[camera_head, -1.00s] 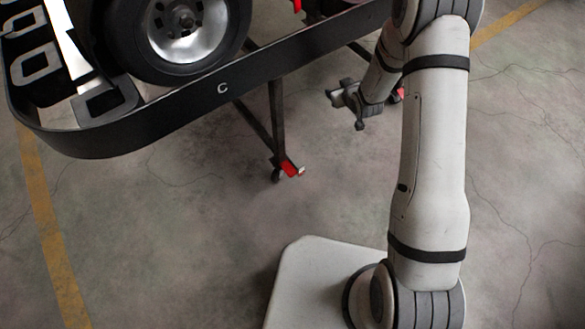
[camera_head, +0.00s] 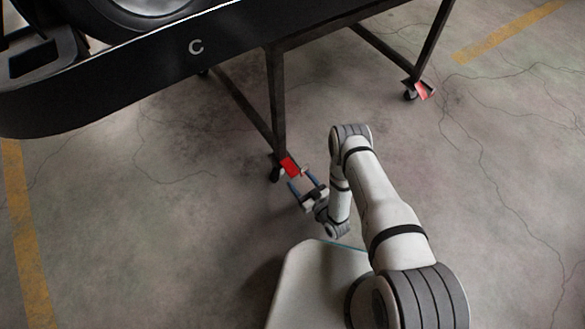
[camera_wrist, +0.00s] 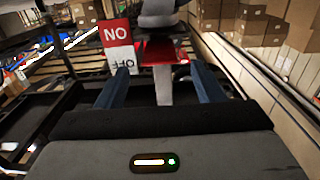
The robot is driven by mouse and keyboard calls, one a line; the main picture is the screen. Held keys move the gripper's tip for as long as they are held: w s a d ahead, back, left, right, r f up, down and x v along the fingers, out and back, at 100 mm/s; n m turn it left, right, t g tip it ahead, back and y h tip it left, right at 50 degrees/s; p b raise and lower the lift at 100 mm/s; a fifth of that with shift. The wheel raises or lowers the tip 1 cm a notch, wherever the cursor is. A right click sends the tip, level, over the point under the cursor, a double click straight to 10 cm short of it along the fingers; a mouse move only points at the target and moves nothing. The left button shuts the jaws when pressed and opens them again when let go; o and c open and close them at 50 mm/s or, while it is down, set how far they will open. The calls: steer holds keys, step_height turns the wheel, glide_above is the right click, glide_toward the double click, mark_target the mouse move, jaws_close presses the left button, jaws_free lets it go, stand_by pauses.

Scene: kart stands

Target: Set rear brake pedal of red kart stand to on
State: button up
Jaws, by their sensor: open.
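The black kart stand (camera_head: 150,72), marked C, fills the upper left of the head view. A caster with a red brake pedal (camera_head: 289,165) sits at the foot of its nearer leg. In the wrist view the red pedal (camera_wrist: 160,52) shows at upper middle, with a grey part below it.
Another caster with a red pedal (camera_head: 424,90) stands farther back on the right. Slanted braces run between the stand's legs. The floor right of my arm is clear.

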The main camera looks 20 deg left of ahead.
mark_target(290, 167)
steer(key=b+x, duration=0.3)
steer(key=x, duration=0.4)
steer(key=shift+w+a+f, duration=0.1)
steer(key=shift+w+a, duration=0.1)
